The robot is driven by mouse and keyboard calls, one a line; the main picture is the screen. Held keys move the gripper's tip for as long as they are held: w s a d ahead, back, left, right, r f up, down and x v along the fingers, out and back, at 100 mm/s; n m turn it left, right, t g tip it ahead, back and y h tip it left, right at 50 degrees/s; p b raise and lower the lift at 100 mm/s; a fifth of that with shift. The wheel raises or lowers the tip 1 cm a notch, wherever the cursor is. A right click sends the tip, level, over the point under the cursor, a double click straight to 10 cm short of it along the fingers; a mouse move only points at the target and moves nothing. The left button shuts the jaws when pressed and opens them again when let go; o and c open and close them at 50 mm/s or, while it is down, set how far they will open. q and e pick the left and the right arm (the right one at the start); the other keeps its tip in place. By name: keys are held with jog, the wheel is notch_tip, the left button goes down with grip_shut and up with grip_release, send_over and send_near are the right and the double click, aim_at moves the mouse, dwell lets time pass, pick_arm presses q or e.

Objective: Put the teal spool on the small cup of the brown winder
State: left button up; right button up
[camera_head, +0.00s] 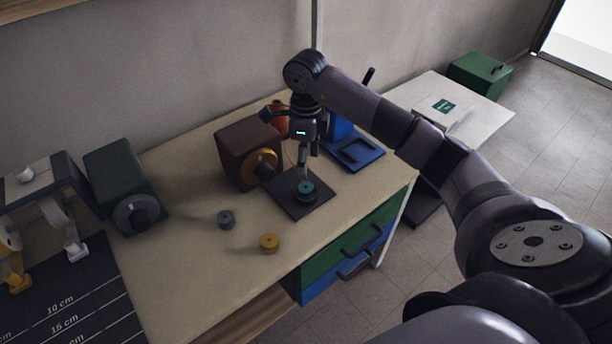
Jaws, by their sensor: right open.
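The brown winder (247,153) is a dark brown box with a gold round part on its front and a dark base plate (322,199) beside it. The teal spool (306,191) sits over this plate, apparently upright. My left gripper is not in view.
A grey spool (225,219) and a yellow spool (269,242) stand on the table (190,270) in front. A dark green winder (122,185) is at left, a blue stand (362,152) at right. An orange pot (278,114) is behind. Bare table lies around the loose spools.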

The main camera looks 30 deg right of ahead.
jog(key=shift+r, duration=1.35)
